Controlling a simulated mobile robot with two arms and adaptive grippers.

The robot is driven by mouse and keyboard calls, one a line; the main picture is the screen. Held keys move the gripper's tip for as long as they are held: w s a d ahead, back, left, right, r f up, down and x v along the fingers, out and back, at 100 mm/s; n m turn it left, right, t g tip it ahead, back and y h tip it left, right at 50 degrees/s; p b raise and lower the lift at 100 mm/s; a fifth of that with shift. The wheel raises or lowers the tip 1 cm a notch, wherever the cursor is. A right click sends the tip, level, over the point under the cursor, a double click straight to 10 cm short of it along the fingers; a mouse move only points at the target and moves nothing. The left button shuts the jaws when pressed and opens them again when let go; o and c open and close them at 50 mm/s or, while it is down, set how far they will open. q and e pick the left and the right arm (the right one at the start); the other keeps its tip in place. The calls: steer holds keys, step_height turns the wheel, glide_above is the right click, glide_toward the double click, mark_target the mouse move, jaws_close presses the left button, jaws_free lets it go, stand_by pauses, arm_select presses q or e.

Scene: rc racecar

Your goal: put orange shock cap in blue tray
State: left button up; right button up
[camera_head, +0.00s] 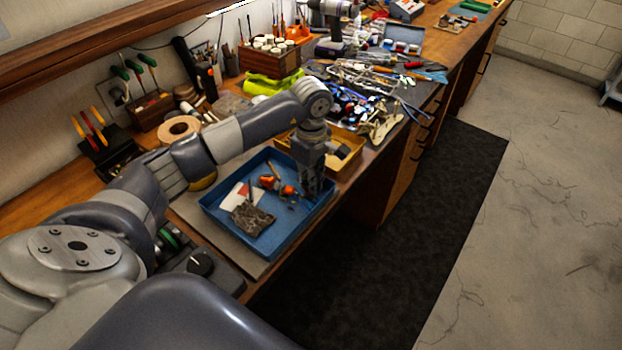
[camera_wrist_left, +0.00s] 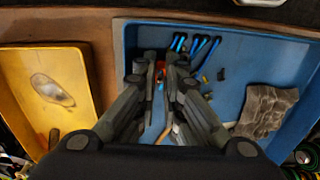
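The blue tray (camera_head: 228,237) lies on the bench in the head view; its blue floor also fills much of the left wrist view (camera_wrist_left: 225,70). My left gripper (camera_head: 313,195) points down over the tray's right part, beside the yellow tray. In the left wrist view its fingers (camera_wrist_left: 161,68) are close together, with a small orange piece, seemingly the orange shock cap (camera_wrist_left: 160,66), between the tips. The fingers hide most of it. Two other orange parts (camera_head: 267,182) (camera_head: 289,190) lie in the blue tray, left of the gripper. My right gripper is not in view.
A grey rag (camera_head: 252,219) and a white card lie in the blue tray, with several blue-ended parts (camera_wrist_left: 195,44). The yellow tray (camera_head: 350,138) adjoins it. Cluttered tools (camera_head: 375,85) cover the bench beyond. A tape roll (camera_head: 179,129) is near the wall.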

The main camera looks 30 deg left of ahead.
arm_select(q)
steer(key=shift+r, duration=0.1)
steer(key=shift+r, duration=0.2)
step_height(320, 180, up, 12)
steer(key=b, duration=0.3)
steer(key=shift+f, duration=0.15)
stand_by(0.6)
